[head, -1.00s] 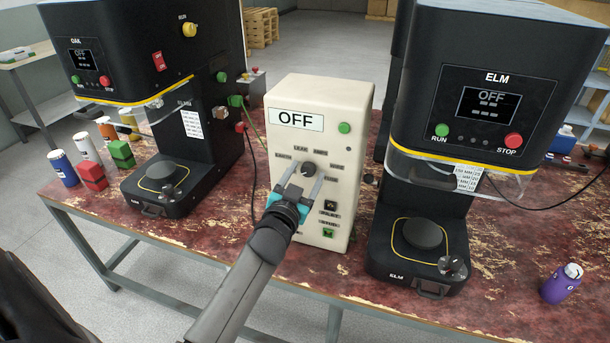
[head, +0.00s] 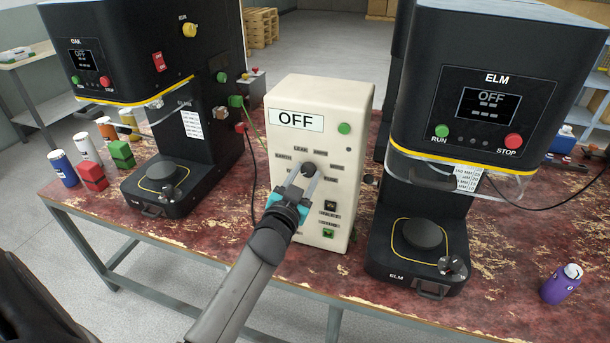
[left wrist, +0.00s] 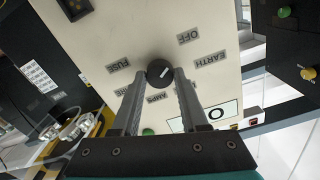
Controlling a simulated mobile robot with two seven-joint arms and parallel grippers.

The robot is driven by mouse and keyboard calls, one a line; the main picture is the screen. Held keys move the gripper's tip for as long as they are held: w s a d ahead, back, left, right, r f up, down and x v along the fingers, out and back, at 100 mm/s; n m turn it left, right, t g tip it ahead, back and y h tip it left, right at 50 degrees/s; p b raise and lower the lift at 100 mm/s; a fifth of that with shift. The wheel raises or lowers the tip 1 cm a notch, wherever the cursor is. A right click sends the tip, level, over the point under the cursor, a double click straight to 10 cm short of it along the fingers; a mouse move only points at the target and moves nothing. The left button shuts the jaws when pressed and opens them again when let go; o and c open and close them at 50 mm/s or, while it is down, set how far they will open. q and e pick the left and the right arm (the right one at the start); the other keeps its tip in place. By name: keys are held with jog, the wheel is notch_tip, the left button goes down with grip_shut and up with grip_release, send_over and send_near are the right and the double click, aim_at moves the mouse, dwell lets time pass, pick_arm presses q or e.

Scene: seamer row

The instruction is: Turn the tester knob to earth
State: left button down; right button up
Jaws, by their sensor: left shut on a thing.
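The tester (head: 283,160) is a cream box on the bench between two black machines, its screen reading OFF. Its round dark knob (head: 308,169) is on the front face, ringed by labels. My left gripper (head: 303,181) reaches it from below and is shut on the knob. In the left wrist view the two fingers flank the knob (left wrist: 160,73). There the knob's white mark points up and right, towards the side with the OFF label (left wrist: 188,37) and the EARTH label (left wrist: 210,60); I cannot tell exactly which. My right gripper is not in view.
The OAK machine (head: 140,50) stands left and the ELM machine (head: 480,80) close on the right. Cans (head: 63,168) and red and green blocks (head: 92,176) sit at left, a purple bottle (head: 561,284) at right. The tester has a green button (head: 344,128).

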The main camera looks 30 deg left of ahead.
pick_arm(q)
jog(key=m+p, duration=0.1)
jog(key=m, duration=0.8)
jog(key=shift+m, duration=0.3)
dwell(0.3)
jog(key=shift+c, duration=2.2)
grip_release()
jog(key=shift+s+d, duration=0.1)
jog(key=v, duration=1.5)
jog(key=shift+d, duration=0.1)
